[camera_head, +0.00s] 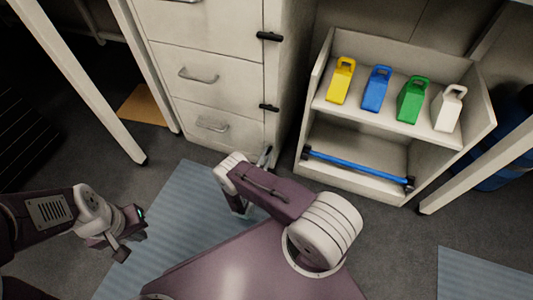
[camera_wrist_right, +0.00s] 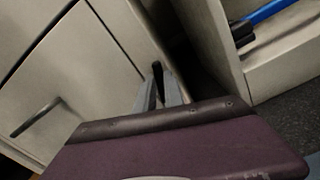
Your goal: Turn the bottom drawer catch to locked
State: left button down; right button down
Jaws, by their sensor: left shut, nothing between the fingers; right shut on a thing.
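The drawer cabinet (camera_head: 222,75) stands at the top, with its bottom drawer (camera_head: 225,140) nearest the floor. The bottom catch, small and dark (camera_wrist_right: 157,70), shows between the fingertips of my right gripper (camera_wrist_right: 160,88) at the drawer front's right edge. My right gripper (camera_head: 265,156) is shut on this catch; the fingers and arm hide most of it, so its exact angle is hard to tell. It looks roughly upright in the wrist view. My left gripper (camera_head: 128,246) is shut and empty, low over the floor at left.
Two black catches, upper (camera_head: 269,36) and middle (camera_head: 269,107), lie sideways on the cabinet edge. Right of it, an open shelf (camera_head: 325,140) holds yellow, blue, green and white handled blocks and a blue bar (camera_head: 360,167). Table legs stand either side. A blue mat (camera_head: 180,215) lies on the floor.

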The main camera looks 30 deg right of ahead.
jog(key=m+p, duration=0.1)
jog(key=m, duration=0.2)
jog(key=shift+s+d+r+m+p, duration=0.1)
jog(key=shift+m+p, duration=0.2)
jog(key=shift+m, duration=0.1)
jog(key=shift+s+d+f+m+p, duration=0.15)
jog(key=shift+m+p, duration=0.4)
jog(key=shift+m, duration=1.15)
jog(key=shift+w+a+f+m+p, duration=0.15)
jog(key=shift+m+p, duration=0.4)
jog(key=shift+m, duration=1.15)
jog(key=shift+s+d+f+m+p, duration=0.15)
jog(key=shift+m+p, duration=0.4)
jog(key=shift+m, duration=1.15)
jog(key=c, duration=1.4)
grip_release()
jog(key=shift+c, duration=0.2)
